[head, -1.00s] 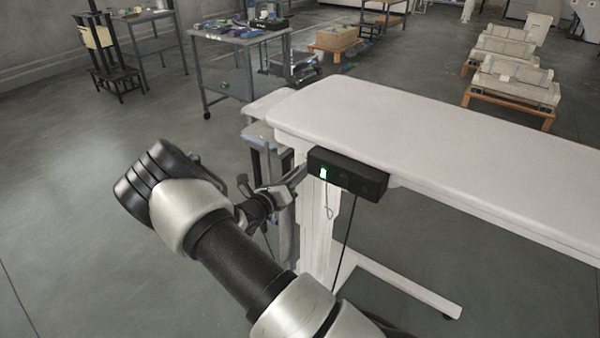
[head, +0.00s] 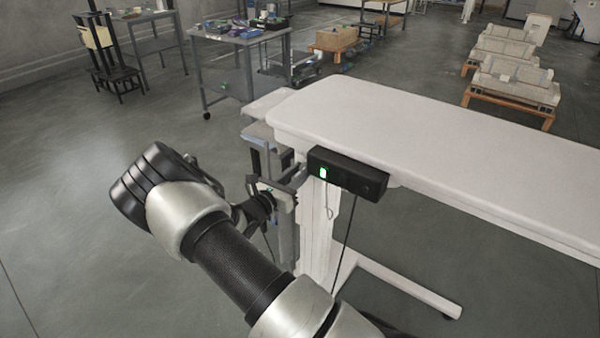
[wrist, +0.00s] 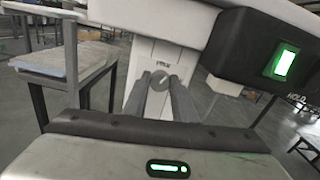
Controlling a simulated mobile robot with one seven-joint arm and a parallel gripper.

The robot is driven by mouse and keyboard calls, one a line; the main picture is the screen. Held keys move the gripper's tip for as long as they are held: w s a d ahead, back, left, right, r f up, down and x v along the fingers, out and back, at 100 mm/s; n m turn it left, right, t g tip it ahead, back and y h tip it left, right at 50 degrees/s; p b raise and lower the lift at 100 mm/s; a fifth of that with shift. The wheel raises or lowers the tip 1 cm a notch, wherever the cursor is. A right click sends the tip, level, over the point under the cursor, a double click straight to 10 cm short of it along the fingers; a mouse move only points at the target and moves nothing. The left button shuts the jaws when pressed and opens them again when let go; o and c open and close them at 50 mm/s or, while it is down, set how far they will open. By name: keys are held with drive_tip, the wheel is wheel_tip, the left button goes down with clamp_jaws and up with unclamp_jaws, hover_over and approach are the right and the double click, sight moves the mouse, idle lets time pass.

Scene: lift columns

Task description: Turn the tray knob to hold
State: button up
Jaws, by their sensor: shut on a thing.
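In the wrist view a small round grey knob (wrist: 158,78) sits on the white column face, under a small dark label that I cannot read surely. A light pointer mark shows on it, tilted to the upper right. My gripper (wrist: 165,88) has its two grey fingers on either side of the knob, shut on it. In the head view my gripper (head: 277,192) is beside the column under the table's left end. The knob is hidden there.
A black control box (head: 347,174) with a lit green switch hangs from the edge of the white lift table (head: 420,125); it is close right of my gripper in the wrist view. A smaller pale tray (wrist: 60,58) is at left. A cable hangs below the box.

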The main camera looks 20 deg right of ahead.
drive_tip(key=m+b, duration=0.2)
drive_tip(key=m, duration=0.8)
drive_tip(key=shift+m, duration=0.4)
idle(0.4)
drive_tip(key=o, duration=1)
drive_tip(key=shift+o, duration=0.2)
drive_tip(key=p+v, duration=0.2)
drive_tip(key=v, duration=1.5)
drive_tip(key=shift+s+a, duration=0.2)
